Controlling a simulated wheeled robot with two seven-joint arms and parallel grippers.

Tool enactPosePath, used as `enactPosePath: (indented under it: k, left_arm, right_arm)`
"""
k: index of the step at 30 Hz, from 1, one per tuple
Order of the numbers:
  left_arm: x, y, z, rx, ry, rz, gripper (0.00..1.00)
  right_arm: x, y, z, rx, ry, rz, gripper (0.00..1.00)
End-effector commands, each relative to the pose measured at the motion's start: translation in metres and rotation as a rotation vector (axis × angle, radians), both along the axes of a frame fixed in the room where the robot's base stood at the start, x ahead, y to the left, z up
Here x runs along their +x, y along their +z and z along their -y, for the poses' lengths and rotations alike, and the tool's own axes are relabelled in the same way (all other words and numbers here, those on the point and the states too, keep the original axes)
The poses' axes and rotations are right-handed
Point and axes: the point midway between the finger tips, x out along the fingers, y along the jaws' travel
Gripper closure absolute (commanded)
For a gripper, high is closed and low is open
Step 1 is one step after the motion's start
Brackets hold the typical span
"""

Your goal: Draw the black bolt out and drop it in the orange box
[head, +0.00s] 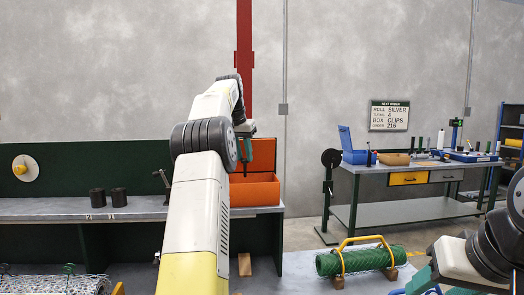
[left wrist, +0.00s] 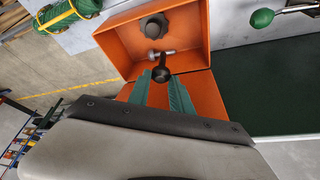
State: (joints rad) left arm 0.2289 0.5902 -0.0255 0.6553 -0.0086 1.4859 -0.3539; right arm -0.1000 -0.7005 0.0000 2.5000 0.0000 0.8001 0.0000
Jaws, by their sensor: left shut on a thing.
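The orange box (head: 262,193) stands open on the grey bench at the left, its lid (head: 264,153) raised behind it. My left gripper (head: 246,150) is over the box, shut on the black bolt. The bolt's dark shaft (head: 244,169) hangs down below the fingers in the head view. In the left wrist view its round black end (left wrist: 165,63) shows between the green fingertips, above the box interior.
A black star knob (left wrist: 153,25) and a silver piece (left wrist: 156,54) show within the box's outline. Two black cylinders (head: 108,197) stand on the bench to the left. A green mesh roll (head: 359,260) with a yellow handle lies at the lower right.

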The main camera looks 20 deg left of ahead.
Motion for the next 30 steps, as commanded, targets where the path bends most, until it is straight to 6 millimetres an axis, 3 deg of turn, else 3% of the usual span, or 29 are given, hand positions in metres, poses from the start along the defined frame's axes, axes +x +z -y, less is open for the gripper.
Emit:
enactPosePath:
  k: [9, 22, 23, 24, 26, 30]
  left_arm:
    - [0.000, -0.035, 0.000, 0.000, 0.000, -0.001, 1.00]
    - [0.000, -0.042, 0.000, 0.000, 0.000, 0.001, 1.00]
    - [0.000, -0.042, 0.000, 0.000, 0.000, 0.001, 0.68]
    - [0.000, -0.042, 0.000, 0.000, 0.000, 0.001, 0.61]
    - [0.000, -0.042, 0.000, 0.000, 0.000, 0.001, 0.49]
    - [0.000, -0.042, 0.000, 0.000, 0.000, 0.001, 0.49]
  right_arm:
    - [0.000, 0.000, 0.000, 0.000, 0.000, -0.001, 0.49]
    - [0.000, 0.000, 0.000, 0.000, 0.000, -0.001, 0.49]
    - [0.000, 0.000, 0.000, 0.000, 0.000, -0.001, 0.49]
    - [0.000, 0.000, 0.000, 0.000, 0.000, -0.001, 0.49]
    - [0.000, 0.000, 0.000, 0.000, 0.000, -0.001, 0.49]
    - [0.000, 0.000, 0.000, 0.000, 0.000, -0.001, 0.49]
